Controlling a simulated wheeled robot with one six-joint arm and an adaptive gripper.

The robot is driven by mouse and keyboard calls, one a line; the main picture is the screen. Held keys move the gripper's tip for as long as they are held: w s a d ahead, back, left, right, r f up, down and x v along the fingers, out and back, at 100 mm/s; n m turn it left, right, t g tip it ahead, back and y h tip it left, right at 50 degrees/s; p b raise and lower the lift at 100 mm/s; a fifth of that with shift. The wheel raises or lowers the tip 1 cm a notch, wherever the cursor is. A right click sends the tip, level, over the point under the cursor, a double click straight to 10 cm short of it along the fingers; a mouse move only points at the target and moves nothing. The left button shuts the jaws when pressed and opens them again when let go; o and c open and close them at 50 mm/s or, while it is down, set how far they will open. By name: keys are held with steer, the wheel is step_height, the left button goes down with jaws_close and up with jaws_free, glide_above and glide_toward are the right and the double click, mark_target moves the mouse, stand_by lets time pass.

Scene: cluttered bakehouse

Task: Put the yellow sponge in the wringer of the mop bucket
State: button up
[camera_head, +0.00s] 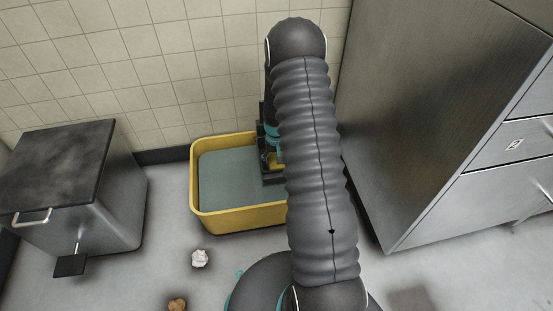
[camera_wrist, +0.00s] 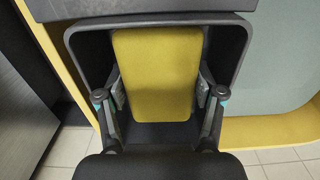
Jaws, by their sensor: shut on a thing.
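The yellow sponge (camera_wrist: 155,75) is upright between the two fingers of my gripper (camera_wrist: 160,93) in the wrist view. My gripper is shut on it. The dark wringer (camera_wrist: 83,62) frames the sponge on both sides and behind; I cannot tell how deep the sponge is or whether it rests on the wringer's floor. The yellow mop bucket (camera_head: 197,205) stands on the floor against the tiled wall, with grey-blue water inside. In the head view, my arm hides most of the wringer (camera_head: 270,178) and gripper; a bit of yellow sponge (camera_head: 273,160) shows.
A steel bin with a dark lid (camera_head: 58,165) and pedal stands at left. A tall steel cabinet (camera_head: 430,110) stands close at right. A crumpled white paper (camera_head: 200,258) and a brown lump (camera_head: 177,304) lie on the floor. Floor between bin and bucket is mostly clear.

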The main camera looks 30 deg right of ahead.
steer(key=shift+f+b, duration=0.4)
steer(key=shift+f, duration=0.2)
stand_by(0.4)
steer(key=o, duration=1.1)
steer(key=shift+r, duration=0.15)
step_height(320, 180, up, 12)
steer(key=shift+f, duration=0.1)
